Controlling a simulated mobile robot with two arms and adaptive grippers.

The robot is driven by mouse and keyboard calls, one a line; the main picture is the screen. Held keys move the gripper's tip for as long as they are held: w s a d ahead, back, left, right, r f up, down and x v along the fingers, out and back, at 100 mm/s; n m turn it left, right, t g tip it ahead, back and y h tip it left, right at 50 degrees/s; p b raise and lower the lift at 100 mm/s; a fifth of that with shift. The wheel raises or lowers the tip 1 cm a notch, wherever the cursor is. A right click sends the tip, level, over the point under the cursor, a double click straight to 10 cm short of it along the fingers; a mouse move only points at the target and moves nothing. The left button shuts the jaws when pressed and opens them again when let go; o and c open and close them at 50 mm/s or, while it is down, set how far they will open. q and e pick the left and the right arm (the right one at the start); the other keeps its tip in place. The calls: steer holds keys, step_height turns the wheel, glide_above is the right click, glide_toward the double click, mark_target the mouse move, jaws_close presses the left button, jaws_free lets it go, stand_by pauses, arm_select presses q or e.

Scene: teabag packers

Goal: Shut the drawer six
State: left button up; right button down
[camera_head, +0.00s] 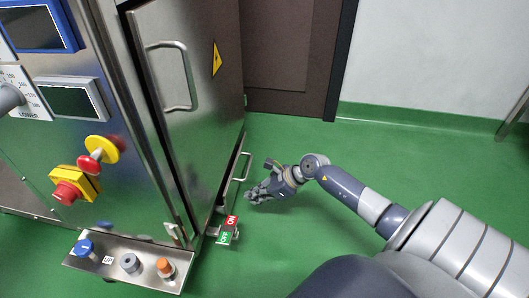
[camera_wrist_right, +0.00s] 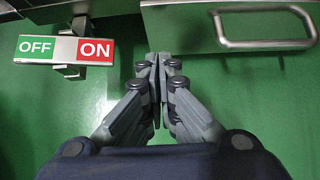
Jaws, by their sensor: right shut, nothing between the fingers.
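A low metal drawer front (camera_head: 231,172) with a bar handle (camera_head: 241,167) is at the bottom of the steel machine's side. A dark gap shows beside the front, so it appears to stand partly open. No number is readable on it. In the right wrist view the drawer front (camera_wrist_right: 215,28) and its handle (camera_wrist_right: 265,46) are at the upper right. My right gripper (camera_head: 252,196) is shut and empty, just outside the drawer front and apart from the handle. Its closed fingertips (camera_wrist_right: 158,60) point toward the front's left end. My left gripper is not in view.
An OFF/ON switch (camera_head: 228,229) juts out low at the machine's corner; its label (camera_wrist_right: 65,49) is left of my right fingers. A tall door with a handle (camera_head: 188,75) is above the drawer. A control ledge (camera_head: 115,268) is at lower left. Green floor (camera_head: 300,135) is clear.

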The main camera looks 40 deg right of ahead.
mark_target(227, 194)
steer(key=w+a+b, duration=0.1)
steer(key=w, duration=0.1)
steer(key=w+a+f+b, duration=0.1)
steer(key=w+a+b, duration=0.1)
steer(key=shift+a+f, duration=0.1)
steer(key=shift+a, duration=0.05)
steer(key=shift+w+a, duration=0.1)
steer(key=shift+a, duration=0.05)
steer(key=shift+w+a+p, duration=0.4)
steer(key=shift+w+a, duration=0.65)
steer(key=shift+w, duration=0.25)
